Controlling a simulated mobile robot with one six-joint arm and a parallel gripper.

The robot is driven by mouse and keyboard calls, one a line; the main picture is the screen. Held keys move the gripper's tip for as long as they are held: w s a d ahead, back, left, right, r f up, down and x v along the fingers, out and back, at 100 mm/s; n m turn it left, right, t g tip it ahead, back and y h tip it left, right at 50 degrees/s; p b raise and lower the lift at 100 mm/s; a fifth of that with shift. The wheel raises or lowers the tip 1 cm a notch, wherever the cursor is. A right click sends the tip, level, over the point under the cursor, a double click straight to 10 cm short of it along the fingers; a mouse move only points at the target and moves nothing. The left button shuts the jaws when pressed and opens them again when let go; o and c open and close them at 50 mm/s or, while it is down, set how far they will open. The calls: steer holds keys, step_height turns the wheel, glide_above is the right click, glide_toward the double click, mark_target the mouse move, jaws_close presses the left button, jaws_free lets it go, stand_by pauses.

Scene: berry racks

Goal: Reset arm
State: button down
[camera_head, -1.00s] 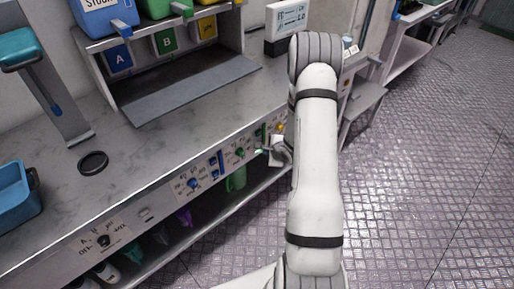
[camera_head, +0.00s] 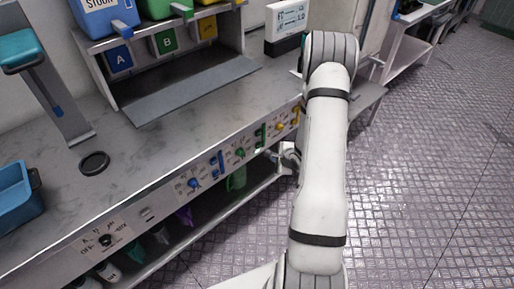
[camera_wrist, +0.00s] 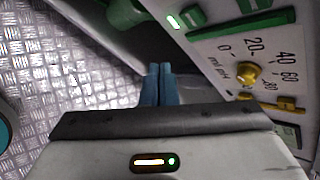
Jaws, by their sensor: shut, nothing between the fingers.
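My gripper (camera_wrist: 160,72) shows in the wrist view with its two blue-grey fingers together and nothing between them. In the head view my gripper (camera_head: 270,156) is small and partly hidden behind my white arm. It is in front of the bench's control panel (camera_head: 150,212), low near its right part. In the wrist view, a yellow knob (camera_wrist: 247,74) with a numbered dial is to the right of the fingers. A green bar (camera_wrist: 238,35) is above right of them. I cannot tell any contact with the panel.
The grey bench top (camera_head: 150,142) holds a black ring (camera_head: 94,163), a blue bin (camera_head: 15,197) and a rack with coloured bins (camera_head: 165,42). Bottles and cloth-like items sit on the shelf below. The metal floor (camera_head: 425,190) to the right is open.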

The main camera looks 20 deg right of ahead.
steer(key=s+a+r+n+g+h, duration=0.25)
steer(key=r+n, duration=0.35)
steer(key=r, duration=0.5)
steer(key=s+a+r+n+g+h, duration=0.1)
steer(key=s+a+r+n, duration=0.3)
steer(key=r, duration=0.6)
steer(key=s+a+r+n+g+y, duration=0.1)
steer(key=s+a+r+n, duration=0.4)
steer(key=s, duration=0.4)
steer(key=s+a+r+n+g+y, duration=0.1)
steer(key=s+a+r+n+g, duration=0.1)
steer(key=s+a+r+n, duration=0.4)
steer(key=s+n, duration=0.1)
steer(key=s, duration=0.1)
steer(key=shift+s+r, duration=0.15)
steer(key=shift+s, duration=0.2)
